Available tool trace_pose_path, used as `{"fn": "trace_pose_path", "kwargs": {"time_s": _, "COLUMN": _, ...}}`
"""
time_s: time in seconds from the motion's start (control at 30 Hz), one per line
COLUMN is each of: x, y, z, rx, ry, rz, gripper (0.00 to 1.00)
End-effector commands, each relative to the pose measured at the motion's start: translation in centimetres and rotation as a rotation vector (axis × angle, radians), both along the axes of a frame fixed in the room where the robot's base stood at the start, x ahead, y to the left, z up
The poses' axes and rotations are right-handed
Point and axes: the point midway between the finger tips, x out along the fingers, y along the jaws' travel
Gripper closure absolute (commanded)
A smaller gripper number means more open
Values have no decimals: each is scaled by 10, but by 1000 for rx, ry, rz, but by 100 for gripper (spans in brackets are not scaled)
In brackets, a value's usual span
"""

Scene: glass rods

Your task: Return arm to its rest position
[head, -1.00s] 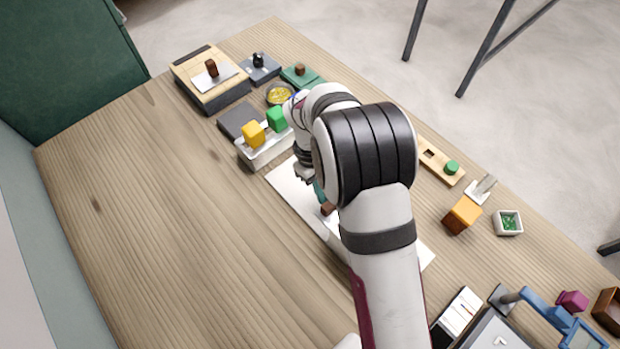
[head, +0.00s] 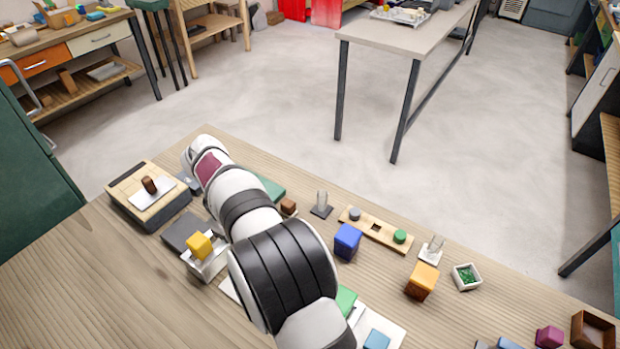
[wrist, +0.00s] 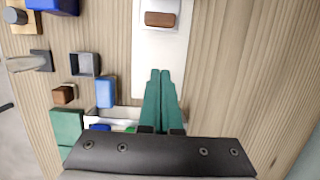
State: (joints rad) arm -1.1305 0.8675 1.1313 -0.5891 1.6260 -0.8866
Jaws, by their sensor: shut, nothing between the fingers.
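My gripper (wrist: 160,100) shows in the wrist view as two teal fingers, closed together and empty, pointing at a white sheet (wrist: 159,60) on the table. In the head view my own arm hides the fingers. The arm reaches from the bottom middle up to the left, over the table (head: 75,265). One clear glass rod (head: 321,199) stands upright on a dark base behind the arm. Another clear piece (head: 432,248) stands on a pale base further right.
A blue block (wrist: 105,92), an open grey box (wrist: 85,64) and a brown block (wrist: 64,94) lie left of the fingers. A yellow cube (head: 200,246) and a wooden box (head: 150,206) are left of the arm. The table's left front is clear.

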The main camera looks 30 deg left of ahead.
Motion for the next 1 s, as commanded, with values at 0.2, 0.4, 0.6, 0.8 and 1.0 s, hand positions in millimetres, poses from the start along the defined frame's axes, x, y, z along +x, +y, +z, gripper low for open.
{"fn": "trace_pose_path", "kwargs": {"time_s": 0.2, "x": 56, "y": -123, "z": 77, "rx": 70, "ry": -17, "rz": -513, "gripper": 100}}
{"fn": "trace_pose_path", "kwargs": {"time_s": 0.4, "x": 8, "y": -311, "z": 127, "rx": 164, "ry": -49, "rz": -1370, "gripper": 100}}
{"fn": "trace_pose_path", "kwargs": {"time_s": 0.6, "x": -75, "y": -374, "z": 104, "rx": 219, "ry": -67, "rz": -1948, "gripper": 100}}
{"fn": "trace_pose_path", "kwargs": {"time_s": 0.8, "x": -92, "y": -379, "z": 94, "rx": 227, "ry": -69, "rz": -2062, "gripper": 100}}
{"fn": "trace_pose_path", "kwargs": {"time_s": 1.0, "x": -91, "y": -379, "z": 95, "rx": 226, "ry": -69, "rz": -2058, "gripper": 100}}
